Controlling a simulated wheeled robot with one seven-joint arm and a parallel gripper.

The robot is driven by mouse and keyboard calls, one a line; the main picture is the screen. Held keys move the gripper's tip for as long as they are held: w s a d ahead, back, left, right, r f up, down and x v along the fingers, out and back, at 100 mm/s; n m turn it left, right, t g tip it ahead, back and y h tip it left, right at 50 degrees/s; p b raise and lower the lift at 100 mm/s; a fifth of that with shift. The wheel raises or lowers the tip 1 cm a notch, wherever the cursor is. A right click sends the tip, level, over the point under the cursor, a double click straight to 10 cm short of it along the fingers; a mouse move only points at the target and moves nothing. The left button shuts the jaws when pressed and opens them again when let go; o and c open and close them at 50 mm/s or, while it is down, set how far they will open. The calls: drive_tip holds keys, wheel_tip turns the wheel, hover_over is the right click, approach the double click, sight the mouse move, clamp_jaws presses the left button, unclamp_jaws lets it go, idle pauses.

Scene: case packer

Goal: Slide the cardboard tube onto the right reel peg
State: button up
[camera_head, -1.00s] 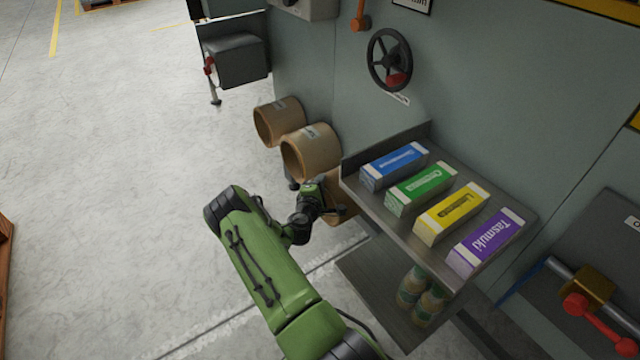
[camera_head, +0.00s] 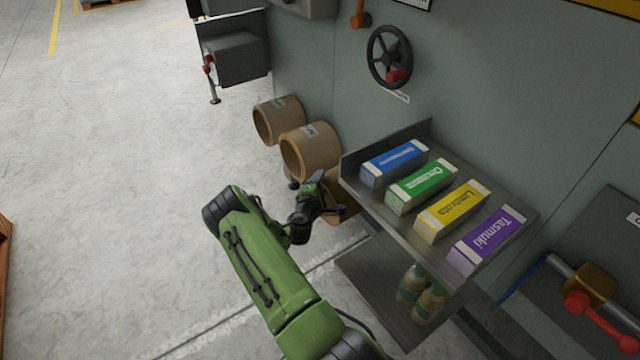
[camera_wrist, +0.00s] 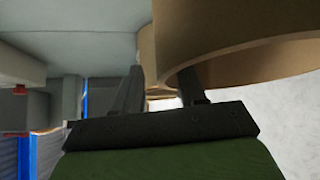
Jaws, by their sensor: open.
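A cardboard tube (camera_head: 345,206) sits below the left end of the shelf, mostly hidden by my gripper (camera_head: 328,203) and the shelf. In the wrist view, a tube (camera_wrist: 235,35) fills the top right with its open mouth towards me. My gripper (camera_wrist: 160,92) is open at its rim, one finger seeming inside the mouth and the other outside the wall. I cannot tell whether the fingers touch it. Two more tan tubes, the far one (camera_head: 285,117) and the middle one (camera_head: 318,145), lie on their sides along the machine wall. No reel peg can be made out.
A metal shelf (camera_head: 377,202) with blue, green, yellow and purple cartons juts out just right of my gripper. Jars (camera_head: 412,284) stand on a lower shelf. A handwheel (camera_head: 390,57) is on the machine wall. The floor at left is clear.

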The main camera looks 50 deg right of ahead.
drive_tip(key=p+v, duration=0.3)
drive_tip(key=v, duration=1.2)
drive_tip(key=shift+a, duration=0.35)
drive_tip(key=shift+s+r, duration=0.1)
drive_tip(key=shift+s, duration=0.05)
drive_tip(key=s+a+r+m+y, duration=0.3)
drive_tip(key=s+a+r+y, duration=0.2)
drive_tip(key=a+r, duration=0.4)
drive_tip(key=s+a+r+m+y, duration=0.2)
drive_tip(key=s+a+r+y, duration=0.25)
drive_tip(key=a+r, duration=0.4)
drive_tip(key=s+a+r+m+y, duration=0.3)
drive_tip(key=s+a+r+y, duration=0.2)
drive_tip(key=a+r, duration=0.45)
wheel_tip(320, 180, up, 13)
drive_tip(key=p, duration=1.4)
drive_tip(key=shift+s+a+r+g, duration=0.2)
drive_tip(key=shift+a+r+g, duration=0.05)
drive_tip(key=shift+a+g, duration=0.05)
